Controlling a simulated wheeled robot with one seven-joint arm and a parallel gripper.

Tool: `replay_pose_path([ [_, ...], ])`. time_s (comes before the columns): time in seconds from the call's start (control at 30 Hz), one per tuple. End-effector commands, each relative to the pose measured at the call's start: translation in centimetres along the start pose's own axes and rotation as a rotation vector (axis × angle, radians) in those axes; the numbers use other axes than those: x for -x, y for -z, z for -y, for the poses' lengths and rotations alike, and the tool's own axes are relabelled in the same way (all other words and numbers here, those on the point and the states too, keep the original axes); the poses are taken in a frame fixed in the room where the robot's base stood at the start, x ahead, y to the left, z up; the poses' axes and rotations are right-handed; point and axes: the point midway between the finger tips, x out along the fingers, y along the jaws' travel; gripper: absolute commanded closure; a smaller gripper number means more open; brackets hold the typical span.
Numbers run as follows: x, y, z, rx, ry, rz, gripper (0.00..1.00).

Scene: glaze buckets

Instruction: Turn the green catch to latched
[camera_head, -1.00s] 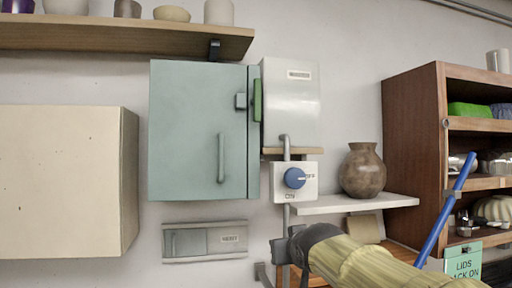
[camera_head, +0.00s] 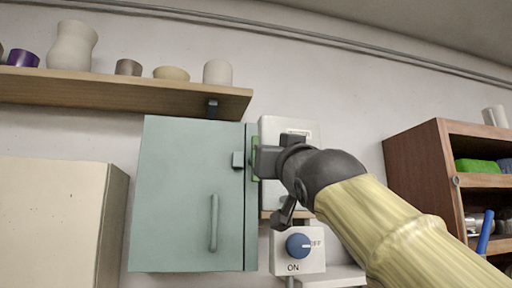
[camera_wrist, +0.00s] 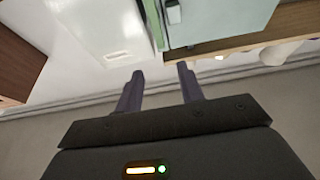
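The green catch (camera_head: 255,158) is a narrow upright bar on the right edge of the teal cabinet (camera_head: 180,190), level with a small grey block (camera_head: 238,160) on the door. My gripper (camera_head: 262,162) is in front of it from the right and partly hides it. In the wrist view the catch (camera_wrist: 158,22) is a thin green strip, beyond the fingertips. My gripper's two fingers (camera_wrist: 161,74) stand apart there with nothing between them. I cannot tell whether a finger touches the catch.
A white box (camera_head: 273,190) is right of the cabinet, partly behind my gripper. A switch with a blue knob (camera_head: 298,245) is below it. A wooden shelf (camera_head: 120,98) with pots runs above the cabinet. A brown shelf unit (camera_head: 415,165) stands at right.

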Motion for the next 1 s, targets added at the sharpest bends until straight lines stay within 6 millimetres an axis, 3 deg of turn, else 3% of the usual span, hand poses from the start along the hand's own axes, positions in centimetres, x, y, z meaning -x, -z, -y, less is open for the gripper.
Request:
replay_pose_path([
  [1.0, -7.9, 0.4, -0.3, 0.004, -0.007, 0.003, 0.62],
])
